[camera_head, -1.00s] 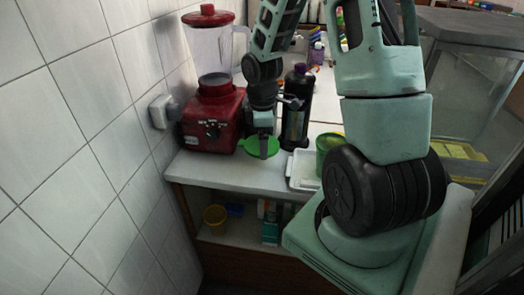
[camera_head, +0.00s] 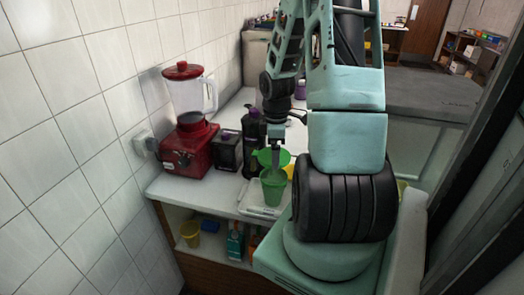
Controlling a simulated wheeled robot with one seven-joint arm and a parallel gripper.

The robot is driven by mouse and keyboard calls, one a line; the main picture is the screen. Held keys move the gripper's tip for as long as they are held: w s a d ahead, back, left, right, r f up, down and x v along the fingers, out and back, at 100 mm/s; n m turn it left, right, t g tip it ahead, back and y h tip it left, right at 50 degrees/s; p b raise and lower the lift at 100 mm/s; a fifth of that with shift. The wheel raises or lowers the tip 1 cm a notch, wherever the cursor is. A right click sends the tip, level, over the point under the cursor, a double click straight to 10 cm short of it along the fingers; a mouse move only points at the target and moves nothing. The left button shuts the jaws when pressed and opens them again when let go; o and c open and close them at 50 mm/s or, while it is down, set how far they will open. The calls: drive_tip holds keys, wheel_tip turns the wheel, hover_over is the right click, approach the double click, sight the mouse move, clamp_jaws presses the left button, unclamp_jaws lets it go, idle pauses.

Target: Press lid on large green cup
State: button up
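The large green cup (camera_head: 273,187) stands upright at the front of the counter, on a white tray (camera_head: 255,208). My gripper (camera_head: 275,160) points down just above the cup and is shut on a round green lid (camera_head: 265,157). The lid is close over the cup's rim, near its far side. I cannot tell whether lid and rim touch. The fingertips partly cover the lid.
A red blender (camera_head: 188,143) stands at the left by the tiled wall. A dark boxy appliance (camera_head: 228,150) and a dark bottle (camera_head: 251,140) stand between it and the cup. Something yellow (camera_head: 289,171) is behind the cup. A yellow cup (camera_head: 190,234) is on the shelf below.

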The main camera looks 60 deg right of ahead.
wheel_tip(320, 180, down, 6)
drive_tip(key=b, duration=0.6)
drive_tip(key=shift+f, duration=0.2)
drive_tip(key=shift+r, duration=0.1)
idle(0.7)
drive_tip(key=shift+f+p, duration=0.2)
drive_tip(key=shift+p, duration=0.45)
idle(0.9)
drive_tip(key=shift+f, duration=0.3)
idle(0.8)
drive_tip(key=o, duration=0.7)
